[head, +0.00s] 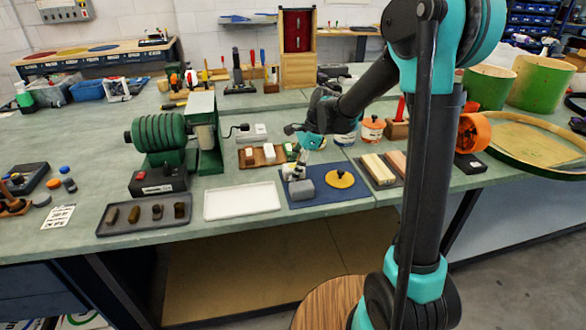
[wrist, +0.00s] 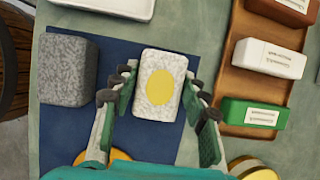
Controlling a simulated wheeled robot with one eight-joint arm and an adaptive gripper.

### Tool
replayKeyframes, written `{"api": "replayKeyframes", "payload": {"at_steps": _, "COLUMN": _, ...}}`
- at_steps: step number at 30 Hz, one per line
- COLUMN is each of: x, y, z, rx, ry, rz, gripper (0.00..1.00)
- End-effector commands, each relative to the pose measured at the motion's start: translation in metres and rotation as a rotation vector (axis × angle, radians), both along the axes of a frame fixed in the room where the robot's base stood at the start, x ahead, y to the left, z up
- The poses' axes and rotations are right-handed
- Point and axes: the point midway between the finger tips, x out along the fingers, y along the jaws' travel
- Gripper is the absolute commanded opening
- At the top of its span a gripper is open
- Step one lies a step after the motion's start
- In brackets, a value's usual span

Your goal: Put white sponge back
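A white speckled sponge with a yellow round spot (wrist: 160,84) is over the blue mat, with no clear gap showing whether it lies on it. My gripper (wrist: 161,88) has one finger on each side of the sponge, open, with the fingertips close to its long edges. In the head view my gripper (head: 297,163) is low over the blue mat (head: 325,198). The sponge is mostly hidden there. A grey sponge block (wrist: 67,70) lies on the mat to the left, and it also shows in the head view (head: 301,190).
A yellow disc (head: 340,179) lies on the mat. A brown tray (wrist: 235,85) with white, green and brown blocks is close on the right in the wrist view. A white tray (head: 242,201) is empty. A dark tray (head: 145,214) holds several brown pieces.

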Motion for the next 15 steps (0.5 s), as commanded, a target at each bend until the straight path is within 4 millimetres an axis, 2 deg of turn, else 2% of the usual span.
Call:
{"api": "replayKeyframes", "payload": {"at_steps": 1, "x": -0.0001, "y": 0.0000, "z": 0.0001, "rx": 0.000, "ry": 0.000, "rz": 0.000, "gripper": 0.54}}
{"api": "replayKeyframes", "payload": {"at_steps": 3, "x": -0.0001, "y": 0.0000, "z": 0.0001, "rx": 0.000, "ry": 0.000, "rz": 0.000, "gripper": 0.61}}
{"api": "replayKeyframes", "payload": {"at_steps": 11, "x": 0.0000, "y": 0.0000, "z": 0.0005, "rx": 0.000, "ry": 0.000, "rz": 0.000, "gripper": 0.61}}
{"api": "replayKeyframes", "payload": {"at_steps": 15, "x": 0.0005, "y": -0.0021, "z": 0.0075, "rx": 0.000, "ry": 0.000, "rz": -0.001, "gripper": 0.61}}
